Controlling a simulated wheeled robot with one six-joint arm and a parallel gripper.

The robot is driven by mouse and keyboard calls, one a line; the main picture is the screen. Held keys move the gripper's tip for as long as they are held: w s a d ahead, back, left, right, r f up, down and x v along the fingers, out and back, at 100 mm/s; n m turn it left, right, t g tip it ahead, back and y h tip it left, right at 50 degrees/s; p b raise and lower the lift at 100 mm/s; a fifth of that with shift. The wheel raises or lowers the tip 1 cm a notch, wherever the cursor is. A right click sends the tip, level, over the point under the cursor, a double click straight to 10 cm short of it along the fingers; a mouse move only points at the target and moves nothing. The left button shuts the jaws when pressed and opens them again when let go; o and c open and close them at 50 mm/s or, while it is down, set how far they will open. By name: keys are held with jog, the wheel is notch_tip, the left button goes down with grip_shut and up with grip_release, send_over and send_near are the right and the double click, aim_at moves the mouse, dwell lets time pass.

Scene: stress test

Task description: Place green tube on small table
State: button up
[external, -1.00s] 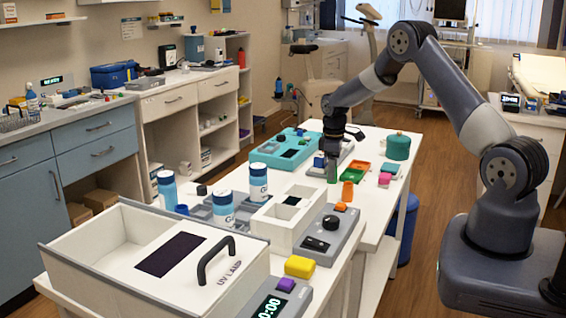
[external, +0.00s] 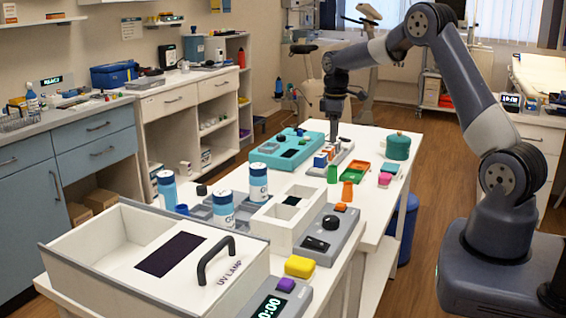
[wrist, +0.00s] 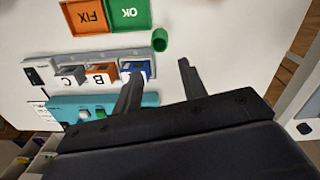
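A small green tube (external: 332,174) stands on the long white table (external: 408,152), next to the block rack. It also shows in the wrist view (wrist: 160,40), just beyond my fingertips and roughly in line with the space between them. My gripper (external: 333,143) is above and behind the tube in the external view. Its fingers (wrist: 158,68) are spread apart in the wrist view with nothing between them. I cannot tell which surface is meant by the small table.
A grey rack (wrist: 90,70) holds lettered blocks close to my left finger. A teal device (external: 285,149) lies left of it. Orange (external: 347,191) and pink (external: 384,180) pieces, an OK tray (wrist: 128,14) and a FIX tray (wrist: 85,17) are nearby. A teal canister (external: 397,146) stands behind.

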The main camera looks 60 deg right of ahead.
dwell(0.3)
jog(key=n+t+y+b, duration=0.3)
jog(key=n+t+b, duration=0.15)
jog(key=b, duration=0.75)
send_over(328, 179)
jog(key=s+d, duration=0.2)
jog(key=shift+n+g, duration=0.35)
notch_tip(328, 179, down, 7)
jog(key=shift+f, duration=0.15)
jog(key=shift+s+d+f+x, duration=0.1)
jog(key=shift+s+x, duration=0.05)
jog(key=shift+x, duration=0.75)
jog(key=shift+s+d+f+x, duration=0.1)
jog(key=shift+x, duration=0.8)
jog(key=shift+s+d+x, duration=0.1)
jog(key=shift+s+x, duration=0.05)
jog(key=shift+x, duration=0.7)
jog(key=shift+c, duration=0.3)
